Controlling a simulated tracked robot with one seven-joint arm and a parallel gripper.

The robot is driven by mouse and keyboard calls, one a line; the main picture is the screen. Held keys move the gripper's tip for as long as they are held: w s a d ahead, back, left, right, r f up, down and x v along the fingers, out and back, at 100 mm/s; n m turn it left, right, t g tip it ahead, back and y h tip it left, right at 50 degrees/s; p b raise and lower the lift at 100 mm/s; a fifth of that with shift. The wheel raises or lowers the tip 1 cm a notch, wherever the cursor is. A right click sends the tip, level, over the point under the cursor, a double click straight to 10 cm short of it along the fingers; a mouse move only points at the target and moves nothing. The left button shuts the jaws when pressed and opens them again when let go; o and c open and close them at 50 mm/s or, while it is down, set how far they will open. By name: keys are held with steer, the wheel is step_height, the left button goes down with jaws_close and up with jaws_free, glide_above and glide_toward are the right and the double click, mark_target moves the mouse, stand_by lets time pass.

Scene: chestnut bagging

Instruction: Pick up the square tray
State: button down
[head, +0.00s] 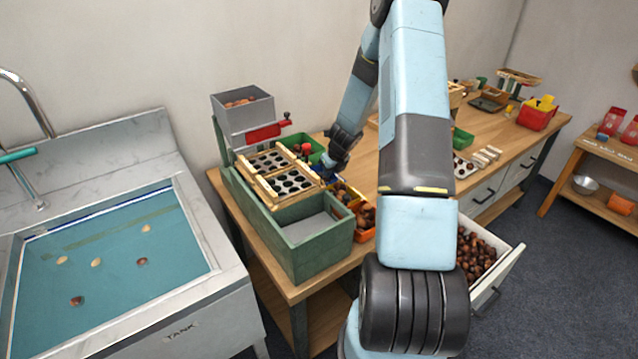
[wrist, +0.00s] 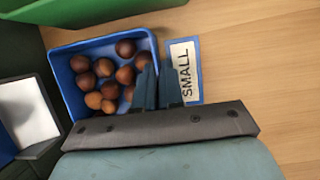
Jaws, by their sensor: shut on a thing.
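The square tray is a small blue open box (wrist: 62,82) holding several brown chestnuts, with a white label reading SMALL (wrist: 185,72) on its right side. It shows as a small blue patch in the head view (head: 324,173), mostly hidden by my arm. My gripper (wrist: 158,88) is shut on the tray's right wall, one finger inside by the chestnuts and one outside by the label. In the head view my gripper (head: 329,166) points down beside the green sorting machine. I cannot tell whether the tray is clear of the table.
The green machine (head: 318,237) with its hole plates (head: 286,184) stands close on the left. A green bin (head: 315,149) is behind, and yellow and orange bins (head: 363,236) with chestnuts are in front. Bare wooden table (wrist: 265,75) lies right of the tray.

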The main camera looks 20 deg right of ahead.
stand_by(0.4)
steer(key=shift+r, duration=0.5)
step_height(320, 180, up, 2)
steer(key=shift+w+r, duration=0.1)
steer(key=shift+r, duration=0.15)
steer(key=s+d+r, duration=0.8)
steer(key=d+r, duration=0.1)
steer(key=d, duration=0.2)
steer(key=shift+d+r, duration=0.25)
steer(key=shift+r, duration=0.1)
steer(key=shift+s+d, duration=0.1)
